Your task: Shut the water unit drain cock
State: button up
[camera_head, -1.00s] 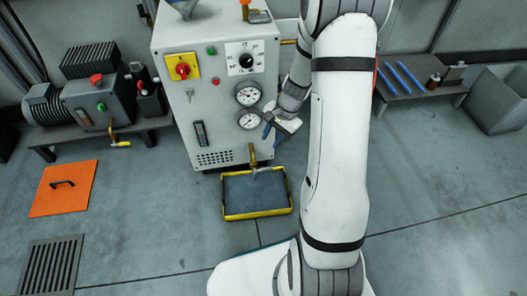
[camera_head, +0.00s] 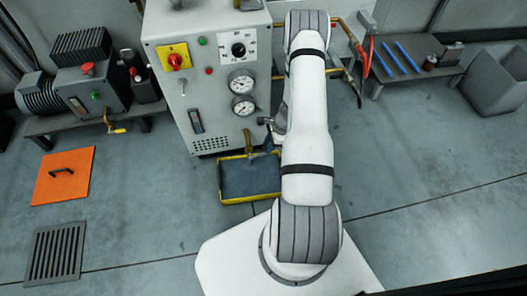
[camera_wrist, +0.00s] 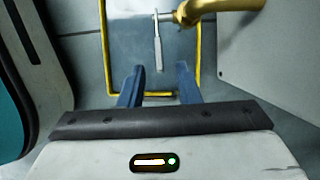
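The water unit (camera_head: 205,90) is a grey cabinet with two gauges on its front. Its brass drain cock (camera_head: 248,140) sticks out low on the front, above a yellow-rimmed tray (camera_head: 222,190). In the wrist view the brass pipe (camera_wrist: 235,6) comes in at the top right. A thin grey lever (camera_wrist: 158,50) points from it toward my gripper (camera_wrist: 159,67). My gripper's two blue fingers are apart and empty. The lever's end appears between the fingertips in the picture; its depth and any contact cannot be told. In the head view my arm mostly hides the gripper.
A bench at left holds a motor unit (camera_head: 90,85) with a small yellow-handled valve (camera_head: 113,127). An orange plate (camera_head: 64,177) and a floor grate (camera_head: 56,252) lie at left. A low table (camera_head: 418,72) with blue rods stands at right. The front floor is open.

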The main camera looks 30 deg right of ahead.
aim_at(262, 154)
jog(key=shift+b+x, duration=0.65)
jog(key=shift+x, duration=1.7)
jog(key=shift+d, duration=0.15)
jog(key=shift+c, duration=0.2)
jog(key=c, duration=0.6)
grip_shut()
